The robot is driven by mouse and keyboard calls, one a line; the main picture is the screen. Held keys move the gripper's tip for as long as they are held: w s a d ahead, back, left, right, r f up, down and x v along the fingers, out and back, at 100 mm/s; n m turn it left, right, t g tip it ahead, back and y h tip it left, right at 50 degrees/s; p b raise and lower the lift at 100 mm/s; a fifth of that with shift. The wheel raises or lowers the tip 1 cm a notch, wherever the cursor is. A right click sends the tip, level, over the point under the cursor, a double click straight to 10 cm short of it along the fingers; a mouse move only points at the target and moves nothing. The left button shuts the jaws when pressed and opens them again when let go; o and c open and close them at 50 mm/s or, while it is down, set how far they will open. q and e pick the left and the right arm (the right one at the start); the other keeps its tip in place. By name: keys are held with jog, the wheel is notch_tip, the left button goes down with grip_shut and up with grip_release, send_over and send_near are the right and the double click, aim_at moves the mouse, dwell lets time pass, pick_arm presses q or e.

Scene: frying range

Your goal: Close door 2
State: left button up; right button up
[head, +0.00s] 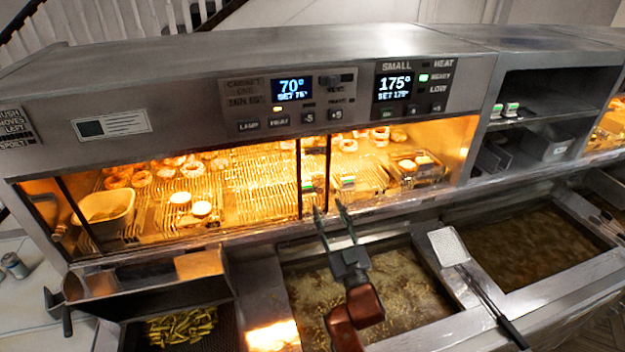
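The heated cabinet (190,72) has a long, lit front opening. Dark upright door edges (299,178) stand near its middle, with another dark slanting edge (72,205) at the left end. Two small green-and-white tags sit near the middle, one (308,187) between the upright edges and one (348,182) just right of them. I cannot read a door number, so which door is door 2 is unclear. My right gripper (329,210) is open and empty, fingers pointing at the cabinet's lower front edge below these tags. Contact cannot be told. My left gripper is not in view.
Fryer vats with bubbling oil (415,285) and still oil (530,240) lie below the cabinet. A long-handled scoop (450,247) rests between them. A basket of fries (182,328) is at lower left. Open dark shelves (545,95) stand right of the cabinet.

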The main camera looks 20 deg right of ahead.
aim_at(320, 192)
jog(key=x, duration=0.3)
jog(key=p+x, duration=0.1)
jog(key=x, duration=0.3)
jog(key=shift+s+a+r, duration=0.1)
jog(key=shift+a, duration=0.1)
jog(key=shift+w+r+p, duration=0.2)
jog(key=shift+w+p, duration=0.1)
jog(key=shift+w, duration=0.1)
jog(key=c, duration=0.6)
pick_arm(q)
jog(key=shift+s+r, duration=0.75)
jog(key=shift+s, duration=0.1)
pick_arm(e)
grip_shut()
